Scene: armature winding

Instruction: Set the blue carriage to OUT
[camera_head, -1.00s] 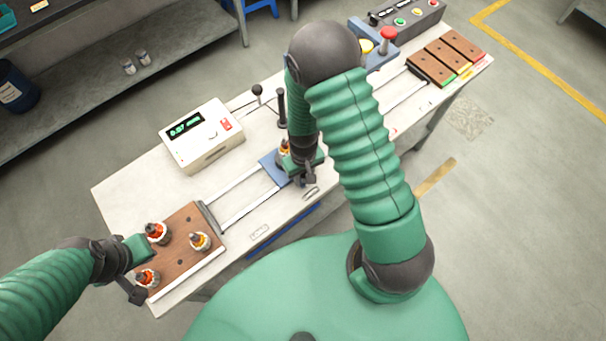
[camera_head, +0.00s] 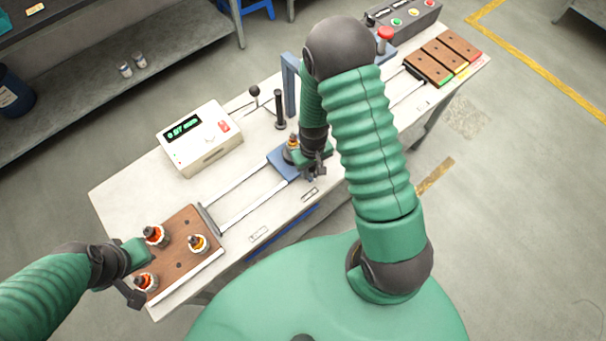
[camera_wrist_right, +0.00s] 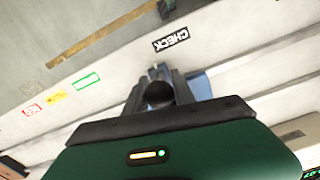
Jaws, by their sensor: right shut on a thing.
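The blue carriage (camera_head: 283,162) sits on two pale rails in the middle of the bench, with an armature (camera_head: 293,143) standing on it. My right gripper (camera_head: 313,168) is at the carriage's right front. In the right wrist view its jaws (camera_wrist_right: 158,92) are shut around a dark round knob (camera_wrist_right: 159,95), and a blue part of the carriage (camera_wrist_right: 198,86) shows beside them. A CHECK label (camera_wrist_right: 170,40) lies on the bench close ahead. My left gripper (camera_head: 135,272) hangs by the wooden board at the left; its jaw opening is unclear.
The wooden board (camera_head: 180,265) bears several armatures at the rails' left end. A white meter (camera_head: 200,140) and a black-knobbed lever (camera_head: 254,92) stand behind the rails. A blue post (camera_head: 290,85) rises beside my right arm. Brown blocks (camera_head: 428,68) lie at the right.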

